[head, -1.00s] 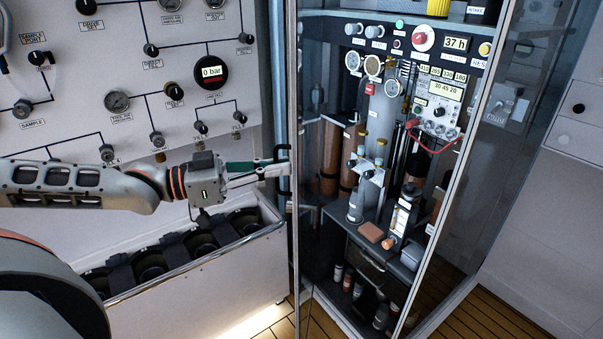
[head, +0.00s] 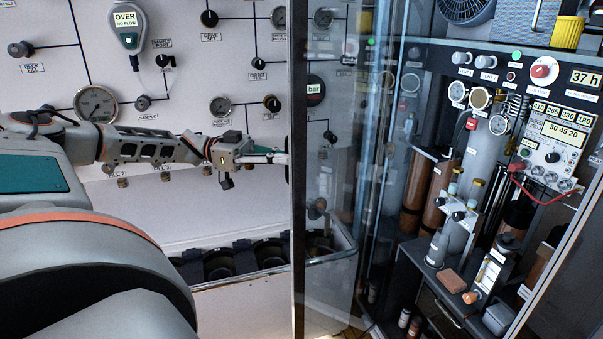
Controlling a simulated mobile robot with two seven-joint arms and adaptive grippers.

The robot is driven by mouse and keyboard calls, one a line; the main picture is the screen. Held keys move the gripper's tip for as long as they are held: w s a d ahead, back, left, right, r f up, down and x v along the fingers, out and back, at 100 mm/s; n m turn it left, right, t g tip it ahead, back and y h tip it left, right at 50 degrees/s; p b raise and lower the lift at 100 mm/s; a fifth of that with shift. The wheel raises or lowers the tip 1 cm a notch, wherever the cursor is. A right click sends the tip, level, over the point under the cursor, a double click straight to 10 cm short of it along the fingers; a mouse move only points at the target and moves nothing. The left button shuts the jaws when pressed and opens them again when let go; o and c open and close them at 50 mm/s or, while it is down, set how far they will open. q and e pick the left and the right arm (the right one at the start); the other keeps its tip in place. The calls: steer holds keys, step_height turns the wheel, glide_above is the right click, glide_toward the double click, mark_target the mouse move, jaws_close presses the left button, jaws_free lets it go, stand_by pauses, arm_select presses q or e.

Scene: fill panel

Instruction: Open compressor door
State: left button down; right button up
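The compressor door (head: 335,130) is a glass panel with a dark metal frame edge. In the head view it stands open, swung out to the left of the cabinet, and wall gauges show through its glass. My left gripper (head: 284,157) reaches from the left to the outer side of the door's free edge. Its fingertips meet or pass behind that edge, so their grip is hidden. My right gripper is not in view.
A white wall panel (head: 190,90) with gauges and knobs stands behind my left arm. Below it a white bin (head: 240,305) holds black round items and extends behind the door glass. A red cable (head: 535,195) hangs inside the cabinet at right.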

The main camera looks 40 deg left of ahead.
arm_select(q)
steer(key=shift+w+a+r+g+b, duration=0.15)
steer(key=shift+a+b, duration=0.1)
steer(key=shift+a, duration=0.25)
steer(key=shift+w+a+g+b, duration=0.1)
steer(key=shift+a+g+b, duration=0.1)
steer(key=shift+a, duration=0.3)
steer(key=c, duration=2.5)
jaws_free()
steer(key=shift+d, duration=0.1)
steer(key=shift+c, duration=0.2)
steer(key=shift+s+f, duration=0.1)
steer(key=shift+f, duration=0.1)
steer(key=v, duration=1.2)
